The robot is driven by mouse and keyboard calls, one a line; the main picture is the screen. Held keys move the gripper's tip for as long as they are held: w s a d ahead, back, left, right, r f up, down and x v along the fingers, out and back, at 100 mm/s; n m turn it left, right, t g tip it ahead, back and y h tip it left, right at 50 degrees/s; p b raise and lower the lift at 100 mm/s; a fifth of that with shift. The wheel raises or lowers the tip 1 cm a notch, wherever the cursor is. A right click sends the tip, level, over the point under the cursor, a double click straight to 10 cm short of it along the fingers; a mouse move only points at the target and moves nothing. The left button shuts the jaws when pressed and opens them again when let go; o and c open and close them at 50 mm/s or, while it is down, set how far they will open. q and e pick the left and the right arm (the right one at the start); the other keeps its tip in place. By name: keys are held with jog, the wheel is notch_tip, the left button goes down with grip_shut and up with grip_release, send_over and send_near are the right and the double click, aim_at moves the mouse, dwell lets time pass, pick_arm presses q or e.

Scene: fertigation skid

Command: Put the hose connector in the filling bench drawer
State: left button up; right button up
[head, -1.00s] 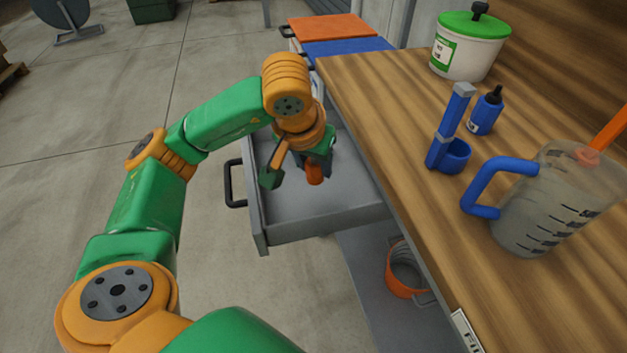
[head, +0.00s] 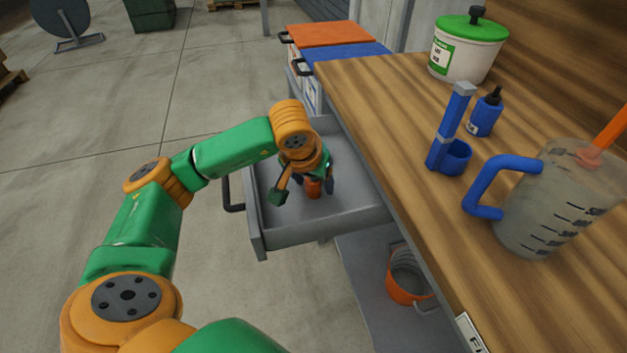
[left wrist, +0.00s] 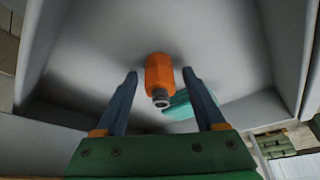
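The orange hose connector (head: 314,188) is inside the open grey drawer (head: 335,222) of the filling bench. It has a metal end, which faces the camera in the left wrist view (left wrist: 160,76). My left gripper (head: 314,186) is inside the drawer, pointing down over the connector. In the left wrist view its two fingers (left wrist: 159,76) stand apart on either side of the connector, with a gap on both sides. A teal object (left wrist: 192,104) shows partly behind the right finger. My right gripper is not in view.
The wooden bench top (head: 400,125) holds a jug with a blue handle (head: 545,200), a blue holder (head: 450,145), a blue bottle (head: 486,113) and a white tub with a green lid (head: 467,47). An orange bucket (head: 405,290) sits below. Floor left of the drawer is clear.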

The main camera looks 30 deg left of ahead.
pick_arm(q)
jog(key=shift+r+p, duration=0.3)
jog(key=shift+p, duration=0.05)
jog(key=p+v, duration=0.1)
jog(key=v, duration=1)
jog(key=shift+s+r+p, duration=0.2)
jog(key=shift+r+p, duration=0.1)
